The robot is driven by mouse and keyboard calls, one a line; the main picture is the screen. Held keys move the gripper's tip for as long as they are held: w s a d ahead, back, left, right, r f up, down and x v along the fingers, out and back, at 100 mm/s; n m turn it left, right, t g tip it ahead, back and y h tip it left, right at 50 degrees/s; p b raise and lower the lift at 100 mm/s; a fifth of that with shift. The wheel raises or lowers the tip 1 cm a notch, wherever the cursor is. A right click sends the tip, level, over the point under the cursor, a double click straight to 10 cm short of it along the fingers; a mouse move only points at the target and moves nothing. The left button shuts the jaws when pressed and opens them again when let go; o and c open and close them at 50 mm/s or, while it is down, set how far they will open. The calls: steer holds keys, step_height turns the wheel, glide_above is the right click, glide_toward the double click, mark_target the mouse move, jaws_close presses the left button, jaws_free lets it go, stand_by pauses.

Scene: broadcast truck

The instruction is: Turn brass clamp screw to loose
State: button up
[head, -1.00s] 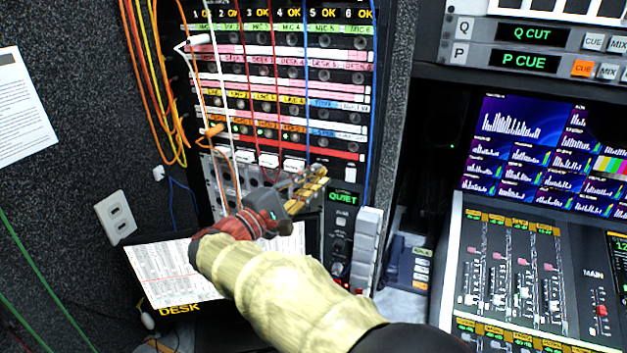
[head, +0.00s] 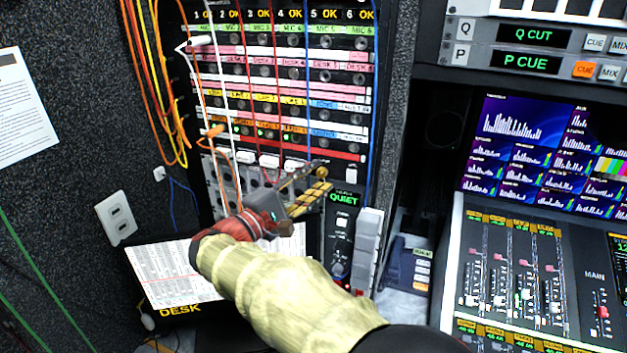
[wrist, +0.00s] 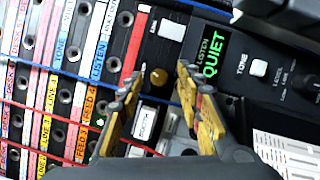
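The brass clamp screw (wrist: 158,77) is a small round knob on the dark panel end in the wrist view, beside the red strip. It also shows in the head view (head: 322,172), just beyond my fingertips. My gripper (wrist: 159,76) is open, with one yellow-and-grey finger on each side of the screw in the picture. In the head view my gripper (head: 316,176) reaches toward the lower right corner of the patch panel. I see no finger touching the screw, and the exact depth between them is unclear.
The patch panel (head: 270,87) with coloured label strips and hanging cables is behind my gripper. The QUIET listen unit (head: 342,222) stands close to its right. A white switch (wrist: 143,117) sits just below the screw. A printed sheet (head: 172,272) lies below.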

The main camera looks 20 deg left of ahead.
steer(key=shift+s, duration=0.1)
steer(key=v, duration=1.1)
steer(key=shift+s+a, duration=0.2)
steer(key=shift+s, duration=0.15)
steer(key=shift+f, duration=0.1)
